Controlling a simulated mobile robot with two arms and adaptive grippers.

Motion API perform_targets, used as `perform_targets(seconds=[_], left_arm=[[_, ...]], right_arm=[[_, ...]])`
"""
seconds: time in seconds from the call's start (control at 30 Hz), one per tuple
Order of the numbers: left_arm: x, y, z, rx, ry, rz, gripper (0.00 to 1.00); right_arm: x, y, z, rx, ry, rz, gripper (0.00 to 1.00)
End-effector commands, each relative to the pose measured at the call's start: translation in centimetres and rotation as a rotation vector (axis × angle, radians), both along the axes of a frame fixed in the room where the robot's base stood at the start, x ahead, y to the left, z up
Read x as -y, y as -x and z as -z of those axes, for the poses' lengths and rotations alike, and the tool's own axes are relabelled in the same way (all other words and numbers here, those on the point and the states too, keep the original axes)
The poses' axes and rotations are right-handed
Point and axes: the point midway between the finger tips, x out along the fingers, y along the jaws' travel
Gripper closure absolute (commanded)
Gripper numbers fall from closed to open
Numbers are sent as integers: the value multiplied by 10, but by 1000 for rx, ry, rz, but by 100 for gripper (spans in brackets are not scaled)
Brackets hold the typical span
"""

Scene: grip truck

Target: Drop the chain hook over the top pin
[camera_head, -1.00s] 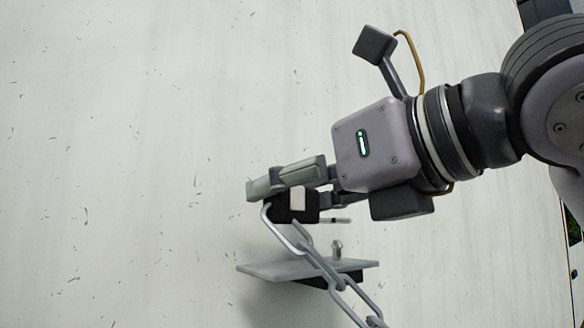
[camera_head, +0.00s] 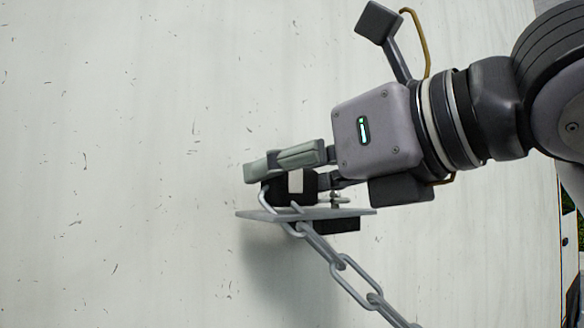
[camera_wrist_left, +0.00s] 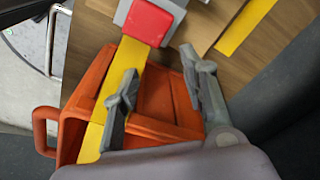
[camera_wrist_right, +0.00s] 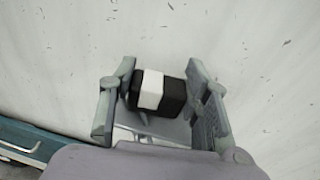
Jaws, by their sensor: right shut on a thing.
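The chain hook has a black grip with a white band (camera_head: 298,181), and its metal hook (camera_head: 265,195) reaches down to the grey plate. My right gripper (camera_head: 262,172) is shut on the black grip, which also shows between its fingers in the right wrist view (camera_wrist_right: 158,91). A grey chain (camera_head: 345,272) hangs down to the right. The plate (camera_head: 300,214) stands out from the pale wall, with a small metal pin (camera_head: 335,197) above it, partly behind my gripper. Whether the hook touches the pin is unclear. My left gripper (camera_wrist_left: 160,85) is open and empty in the left wrist view.
The pale wall (camera_head: 110,160) is bare and free to the left. In the left wrist view, an orange container (camera_wrist_left: 165,105) and a yellow bar (camera_wrist_left: 115,85) with a red block (camera_wrist_left: 148,21) lie under the left gripper.

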Motion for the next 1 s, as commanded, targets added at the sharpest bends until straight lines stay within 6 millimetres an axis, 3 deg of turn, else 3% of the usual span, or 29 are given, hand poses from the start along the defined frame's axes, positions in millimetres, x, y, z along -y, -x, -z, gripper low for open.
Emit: perform_targets(seconds=[0.53,0.57,0.87,1.0], left_arm=[[-2,-1,2,1,-2,-2,60],[-2,-1,1,1,-2,-2,60],[-2,-1,1,2,-1,-2,60],[-2,-1,1,2,-1,-2,60]], right_arm=[[0,0,7,-1,1,0,87],[0,0,6,0,0,0,54],[0,0,6,0,0,0,34],[0,0,6,0,0,0,33]])
